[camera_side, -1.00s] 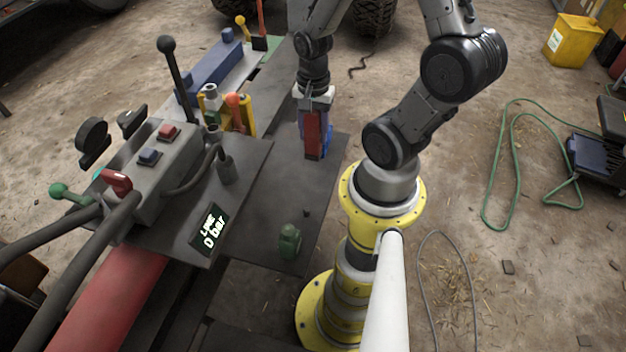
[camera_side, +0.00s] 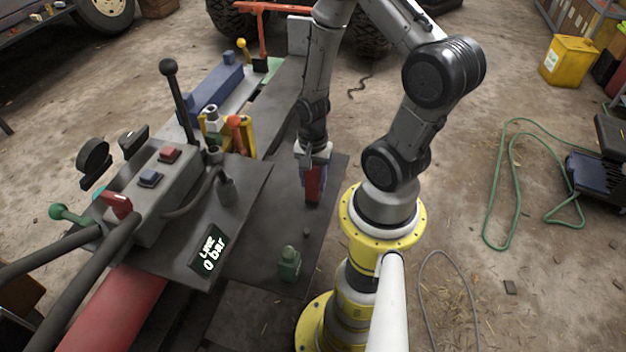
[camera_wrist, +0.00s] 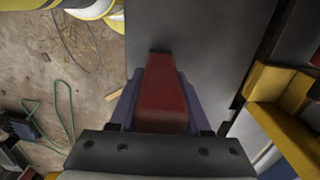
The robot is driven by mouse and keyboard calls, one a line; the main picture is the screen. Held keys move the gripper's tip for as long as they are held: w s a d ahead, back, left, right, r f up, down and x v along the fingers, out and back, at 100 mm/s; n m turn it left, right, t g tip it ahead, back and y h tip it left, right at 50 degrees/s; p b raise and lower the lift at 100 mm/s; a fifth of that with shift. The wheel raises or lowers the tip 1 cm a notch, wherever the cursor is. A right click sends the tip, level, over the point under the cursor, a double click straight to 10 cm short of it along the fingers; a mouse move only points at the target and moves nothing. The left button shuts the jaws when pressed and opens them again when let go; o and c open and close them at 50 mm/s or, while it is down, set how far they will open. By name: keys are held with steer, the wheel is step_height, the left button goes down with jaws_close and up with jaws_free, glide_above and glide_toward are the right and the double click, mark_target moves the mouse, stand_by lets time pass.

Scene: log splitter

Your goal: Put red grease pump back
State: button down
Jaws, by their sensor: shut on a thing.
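The red grease pump (camera_side: 313,187) is a red block held upright below my wrist in the side view. In the wrist view the red grease pump (camera_wrist: 163,98) sits between the purple-blue fingers of my gripper (camera_wrist: 155,95). My gripper (camera_side: 312,176) is shut on it, over the dark metal plate (camera_side: 265,235). I cannot tell whether the pump's lower end touches the plate. A yellow holder (camera_side: 250,143) stands to the left and farther back, with an orange-red-topped item and a white-topped bottle in it.
A small green bottle (camera_side: 289,262) stands near the plate's front edge. The control box (camera_side: 160,190), tall black lever (camera_side: 178,100) and hoses are on the left. The plate between the pump and the green bottle is mostly clear.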

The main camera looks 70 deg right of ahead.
steer(key=shift+f, duration=0.15)
steer(key=shift+c, duration=1.8)
jaws_free()
steer(key=shift+f, duration=0.1)
step_height(320, 180, up, 13)
steer(key=shift+s+r, duration=0.1)
steer(key=shift+r, duration=0.05)
steer(key=a+r+n+t, duration=0.2)
steer(key=a+r+n, duration=0.4)
steer(key=r+n, duration=0.2)
steer(key=s+a+r+n+t, duration=0.1)
steer(key=a+r+n+t, duration=0.2)
steer(key=a+r+n, duration=0.3)
step_height(320, 180, up, 4)
steer(key=n, duration=0.4)
steer(key=shift+s+f+t, duration=0.2)
steer(key=shift+f+t, duration=0.05)
steer(key=shift+t, duration=0.05)
